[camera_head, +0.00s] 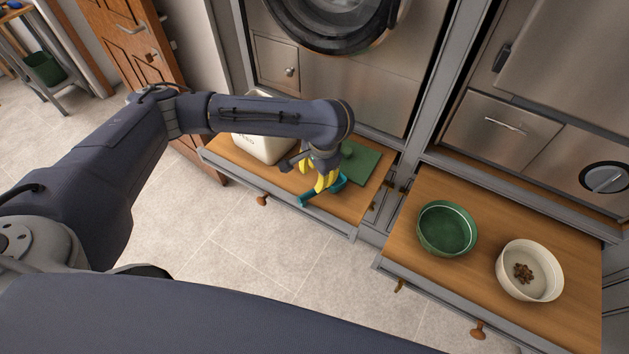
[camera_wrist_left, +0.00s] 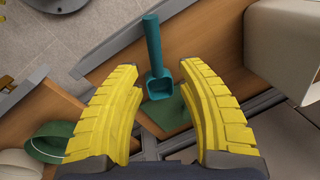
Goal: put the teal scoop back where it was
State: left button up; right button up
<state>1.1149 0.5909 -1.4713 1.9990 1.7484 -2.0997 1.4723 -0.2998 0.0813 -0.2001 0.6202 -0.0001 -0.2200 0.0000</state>
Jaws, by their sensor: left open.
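The teal scoop (camera_head: 308,200) is at the left wooden pull-out, beside the green mat (camera_head: 364,164). In the left wrist view the scoop (camera_wrist_left: 153,48) has its handle pointing up the picture, across the wood's front edge, and its bowl overlaps the green mat (camera_wrist_left: 172,112). My left gripper (camera_head: 326,182) is over the scoop and partly hides it in the head view. Its yellow fingers (camera_wrist_left: 160,72) are open, one on each side of the scoop, with gaps visible. I cannot tell whether the scoop rests flat. My right gripper is not in view.
A cream bin (camera_head: 268,148) with lettering stands on the left pull-out, partly behind my arm. The right pull-out holds a green bowl (camera_head: 446,229) and a white bowl (camera_head: 530,270) with brown kibble. Steel appliance fronts rise behind. The tiled floor in front is clear.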

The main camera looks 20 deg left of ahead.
pick_arm(q)
jog(key=shift+s+d+r, duration=0.1)
jog(key=shift+r, duration=0.55)
jog(key=shift+s+d+r, duration=0.1)
jog(key=shift+r, duration=0.55)
jog(key=shift+d, duration=0.1)
